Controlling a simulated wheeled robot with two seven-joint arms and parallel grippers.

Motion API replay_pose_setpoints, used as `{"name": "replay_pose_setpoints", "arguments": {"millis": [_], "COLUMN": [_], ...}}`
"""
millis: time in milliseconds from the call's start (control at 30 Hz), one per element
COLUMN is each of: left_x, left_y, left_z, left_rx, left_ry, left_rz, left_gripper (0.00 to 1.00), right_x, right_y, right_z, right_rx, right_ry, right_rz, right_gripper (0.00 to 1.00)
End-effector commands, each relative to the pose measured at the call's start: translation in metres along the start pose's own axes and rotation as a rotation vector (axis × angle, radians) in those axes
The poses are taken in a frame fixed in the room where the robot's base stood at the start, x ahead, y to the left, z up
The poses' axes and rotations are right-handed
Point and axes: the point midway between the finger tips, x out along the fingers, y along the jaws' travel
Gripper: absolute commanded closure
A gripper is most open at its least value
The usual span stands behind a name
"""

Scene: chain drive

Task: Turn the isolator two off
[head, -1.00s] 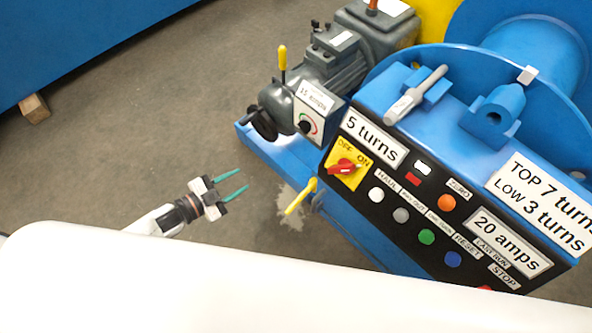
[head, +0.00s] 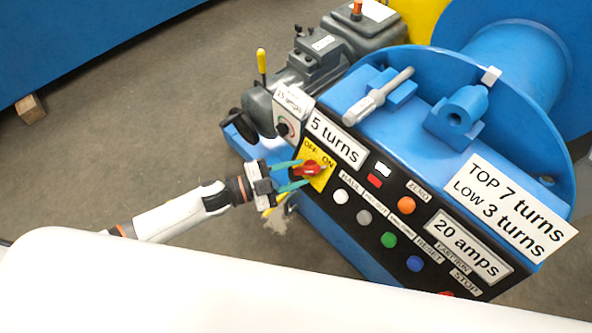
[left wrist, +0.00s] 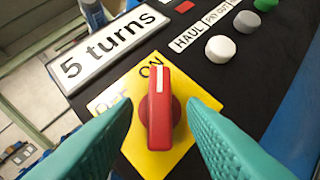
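The isolator is a red handle (head: 309,170) on a yellow plate (head: 321,181) marked OFF and ON, at the left end of the black control panel. In the left wrist view the red handle (left wrist: 159,118) stands upright, its white mark towards ON on the yellow plate (left wrist: 147,152); the OFF label is partly hidden. My left gripper (head: 302,174) is open, with its green fingers at the plate. In the left wrist view the fingers (left wrist: 160,103) lie either side of the handle, with visible gaps. No label numbers this isolator two. My right gripper is not in view.
Beside the isolator are a "5 turns" sign (head: 337,137), a white button (head: 341,196) and several other buttons. A small dial box (head: 291,117) stands behind it. A yellow-handled lever (head: 262,63) rises at the motor.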

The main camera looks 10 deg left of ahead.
Motion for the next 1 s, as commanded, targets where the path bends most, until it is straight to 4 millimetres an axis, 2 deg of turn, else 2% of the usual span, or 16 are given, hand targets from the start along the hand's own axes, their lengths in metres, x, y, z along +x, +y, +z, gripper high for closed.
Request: {"name": "replay_pose_setpoints", "arguments": {"millis": [100, 367, 600, 1000], "left_x": [0.0059, 0.0067, 0.0064, 0.0066], "left_y": [0.0002, 0.0000, 0.0000, -0.0019], "left_z": [0.0002, -0.0001, -0.0001, -0.0002], "left_rx": [0.001, 0.001, 0.001, -0.050], "left_ry": [0.000, 0.001, 0.001, 0.001], "left_rz": [-0.001, -0.001, 0.000, 0.035], "left_gripper": [0.62, 0.62, 0.99, 1.00], "right_x": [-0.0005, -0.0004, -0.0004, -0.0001], "right_y": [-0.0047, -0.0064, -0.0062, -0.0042], "right_z": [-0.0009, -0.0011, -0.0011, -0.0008], "right_rx": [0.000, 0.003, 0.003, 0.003], "right_ry": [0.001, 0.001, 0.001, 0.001], "right_rz": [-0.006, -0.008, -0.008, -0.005], "right_gripper": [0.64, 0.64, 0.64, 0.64]}}
